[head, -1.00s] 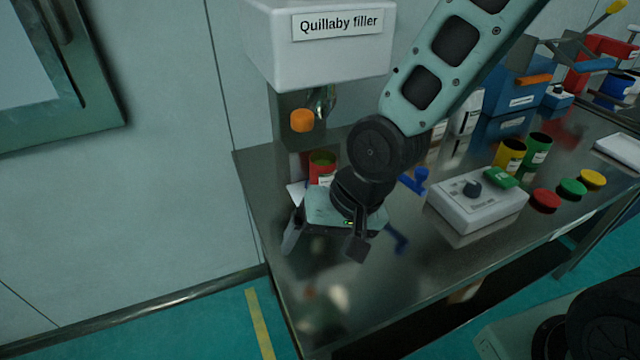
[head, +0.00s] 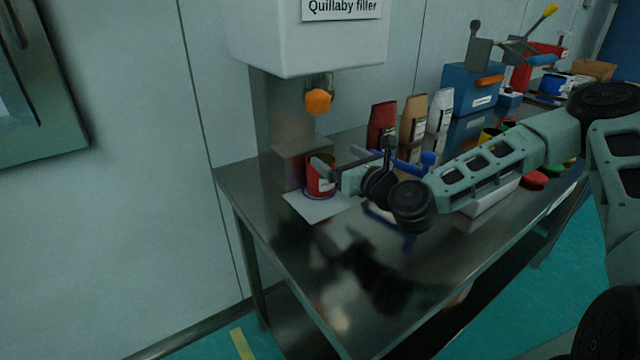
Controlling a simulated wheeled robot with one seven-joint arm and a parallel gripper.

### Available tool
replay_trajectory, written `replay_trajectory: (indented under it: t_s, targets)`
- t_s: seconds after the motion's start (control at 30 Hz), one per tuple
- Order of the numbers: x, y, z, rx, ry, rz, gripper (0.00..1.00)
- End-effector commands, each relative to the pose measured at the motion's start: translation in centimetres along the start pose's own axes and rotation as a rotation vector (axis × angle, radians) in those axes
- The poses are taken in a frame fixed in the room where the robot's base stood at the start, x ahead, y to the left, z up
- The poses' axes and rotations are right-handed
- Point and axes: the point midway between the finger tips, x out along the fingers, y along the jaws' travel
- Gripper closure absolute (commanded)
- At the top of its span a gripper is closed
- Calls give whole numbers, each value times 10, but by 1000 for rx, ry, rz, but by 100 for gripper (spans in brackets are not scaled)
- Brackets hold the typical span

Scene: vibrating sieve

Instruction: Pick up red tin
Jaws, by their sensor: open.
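My gripper (head: 328,170) comes in from the right, level with the tin's upper part. One finger shows in front of the tin and the other lies toward its far right side. The fingers are open; I cannot tell whether either touches the tin. Part of the tin is hidden by the near finger.
An orange knob (head: 318,101) hangs on the filler above the tin. Red, tan and white bags (head: 413,118) stand behind my arm. A blue handled object (head: 428,158) is close to my wrist. The table's (head: 300,265) front left is clear.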

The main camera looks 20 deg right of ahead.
Motion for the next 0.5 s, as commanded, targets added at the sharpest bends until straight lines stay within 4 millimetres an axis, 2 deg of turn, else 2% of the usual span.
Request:
replay_trajectory:
  t_s: [0.37,0.5]
  targets:
    - [0,1,-76,-3,5,4,11]
    - [18,2,-73,-7,2,5,11]
